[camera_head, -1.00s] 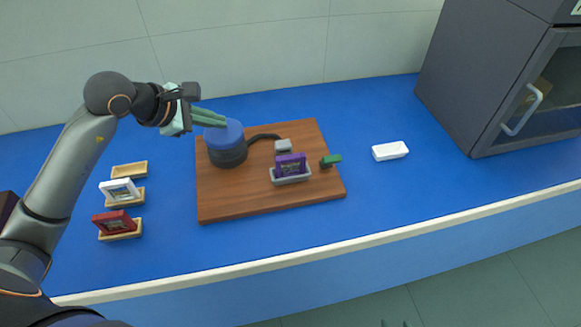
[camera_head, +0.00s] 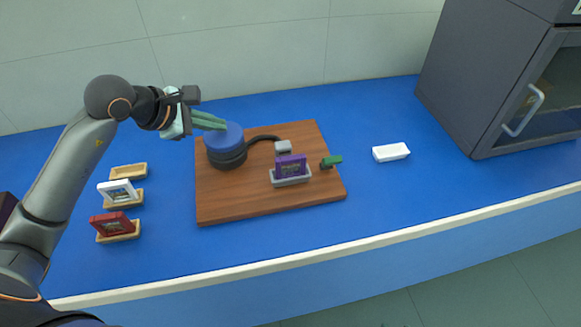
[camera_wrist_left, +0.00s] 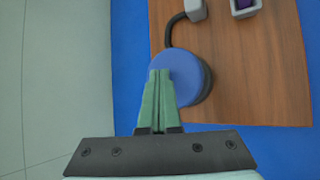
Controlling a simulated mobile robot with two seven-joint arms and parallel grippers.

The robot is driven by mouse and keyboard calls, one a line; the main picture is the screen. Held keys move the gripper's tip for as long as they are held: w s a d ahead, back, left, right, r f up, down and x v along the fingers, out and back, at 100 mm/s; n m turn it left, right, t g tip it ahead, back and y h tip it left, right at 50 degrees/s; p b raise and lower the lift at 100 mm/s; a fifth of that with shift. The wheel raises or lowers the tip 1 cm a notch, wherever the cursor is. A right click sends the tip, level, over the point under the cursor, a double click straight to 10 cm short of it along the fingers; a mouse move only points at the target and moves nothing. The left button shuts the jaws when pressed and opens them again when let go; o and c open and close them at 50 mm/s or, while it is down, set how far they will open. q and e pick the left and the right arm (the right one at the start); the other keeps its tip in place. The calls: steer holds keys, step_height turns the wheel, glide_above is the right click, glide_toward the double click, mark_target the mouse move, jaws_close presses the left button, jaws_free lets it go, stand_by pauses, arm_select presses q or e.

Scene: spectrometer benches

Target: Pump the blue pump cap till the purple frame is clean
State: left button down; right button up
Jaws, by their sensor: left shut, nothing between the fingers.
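The blue pump cap (camera_head: 232,134) tops a round pump with a dark ringed body (camera_head: 228,160) on the left of a wooden board. My left gripper (camera_head: 224,125) is shut and empty. Its green fingertips lie over the cap's top and appear to touch it. In the left wrist view the fingers (camera_wrist_left: 158,75) overlap the left part of the cap (camera_wrist_left: 182,72). The purple frame (camera_head: 291,158) stands upright in a grey holder (camera_head: 292,181) right of the pump. Its inner panel shows small marks, too small to judge how clean it is. My right gripper is out of view.
A dark hose (camera_head: 262,138) runs from the pump to a grey block (camera_head: 283,146). A green-topped piece (camera_head: 332,160) stands at the board's (camera_head: 240,205) right edge. A white (camera_head: 118,190) and a red frame (camera_head: 113,222) sit in wooden holders at left. A white block (camera_head: 390,152) and grey cabinet (camera_head: 470,70) are right.

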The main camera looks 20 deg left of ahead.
mark_target(217, 135)
arm_select(q)
steer(key=shift+f, duration=0.3)
steer(key=shift+r, duration=0.1)
steer(key=shift+r+p, duration=0.4)
steer(key=shift+r, duration=0.6)
step_height(217, 135, up, 6)
steer(key=p, duration=0.3)
stand_by(0.9)
